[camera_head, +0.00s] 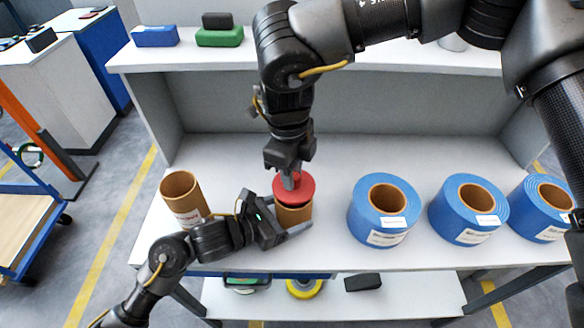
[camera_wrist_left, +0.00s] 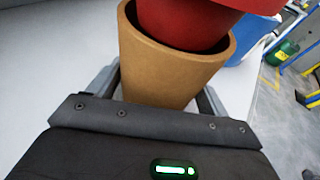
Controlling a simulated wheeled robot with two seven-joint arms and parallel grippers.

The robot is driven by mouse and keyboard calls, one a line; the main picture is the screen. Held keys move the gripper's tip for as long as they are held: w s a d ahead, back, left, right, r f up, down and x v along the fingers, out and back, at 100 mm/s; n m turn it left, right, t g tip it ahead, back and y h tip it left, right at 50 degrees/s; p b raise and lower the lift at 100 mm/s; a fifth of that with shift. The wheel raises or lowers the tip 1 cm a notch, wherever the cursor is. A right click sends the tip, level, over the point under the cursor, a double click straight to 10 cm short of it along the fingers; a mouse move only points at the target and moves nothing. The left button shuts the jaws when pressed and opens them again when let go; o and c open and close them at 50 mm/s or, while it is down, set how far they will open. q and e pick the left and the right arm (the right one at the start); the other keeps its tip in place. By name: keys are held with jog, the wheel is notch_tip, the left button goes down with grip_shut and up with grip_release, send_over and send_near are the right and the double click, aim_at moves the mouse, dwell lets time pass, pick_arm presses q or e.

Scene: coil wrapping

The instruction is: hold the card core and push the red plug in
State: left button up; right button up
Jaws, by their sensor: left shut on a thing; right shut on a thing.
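The brown card core (camera_head: 292,217) stands upright near the front edge of the bench. My left gripper (camera_head: 291,228) is shut on its lower part; in the left wrist view its fingers lie on both sides of the core (camera_wrist_left: 160,78). The red plug (camera_head: 304,192) has a wide flange and sits above the core. In the left wrist view the narrower part of the plug (camera_wrist_left: 185,22) is partly inside the core's mouth, with the flange above the rim. My right gripper (camera_head: 291,180) reaches down from above and is shut on the plug's top.
Another card core (camera_head: 184,200) with a label stands to the left. Several blue coils (camera_head: 383,216) stand to the right. Blue (camera_head: 155,36) and green (camera_head: 220,37) items lie on the upper shelf. The bench behind the held core is clear.

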jog(key=shift+f, duration=1.15)
jog(key=o, duration=1.1)
jog(key=shift+c, duration=0.2)
notch_tip(320, 180, up, 12)
jog(key=shift+w+a, duration=0.15)
jog(key=shift+a, duration=0.15)
pick_arm(q)
jog(key=o, duration=0.7)
jog(key=shift+o, duration=0.2)
